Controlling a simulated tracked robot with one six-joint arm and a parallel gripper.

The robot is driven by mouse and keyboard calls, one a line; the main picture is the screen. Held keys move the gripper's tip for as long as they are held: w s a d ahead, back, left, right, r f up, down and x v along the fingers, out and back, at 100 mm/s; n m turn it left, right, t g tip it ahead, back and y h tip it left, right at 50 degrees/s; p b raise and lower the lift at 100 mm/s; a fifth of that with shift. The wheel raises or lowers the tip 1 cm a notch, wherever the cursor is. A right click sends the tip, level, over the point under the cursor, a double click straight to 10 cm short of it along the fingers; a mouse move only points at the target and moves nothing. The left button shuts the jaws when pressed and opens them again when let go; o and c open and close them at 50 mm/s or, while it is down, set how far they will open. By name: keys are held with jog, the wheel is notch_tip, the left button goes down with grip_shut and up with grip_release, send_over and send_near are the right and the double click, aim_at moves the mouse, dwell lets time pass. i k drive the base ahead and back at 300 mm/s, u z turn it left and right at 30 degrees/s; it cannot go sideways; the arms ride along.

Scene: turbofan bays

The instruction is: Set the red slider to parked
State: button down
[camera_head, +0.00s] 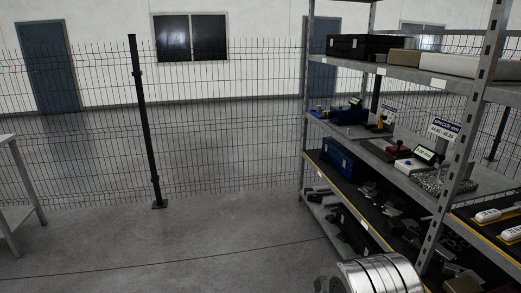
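I cannot clearly make out a slider in this view. No gripper fingers show in this view.
The metal shelf rack (306,90) fills the right side, with boxes, tools and loose parts on its shelves. A silver ringed cylinder (380,275) is at the bottom. A wire fence (220,120) with a dark post (142,120) stands behind open floor. A table (12,190) is at left.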

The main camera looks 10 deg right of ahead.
aim_at(392, 151)
jog(key=z, duration=0.15)
jog(key=i, duration=1.45)
jog(key=z, duration=0.45)
jog(key=i, duration=0.8)
jog(key=z, duration=0.3)
jog(key=i, duration=1.1)
jog(key=z, duration=0.3)
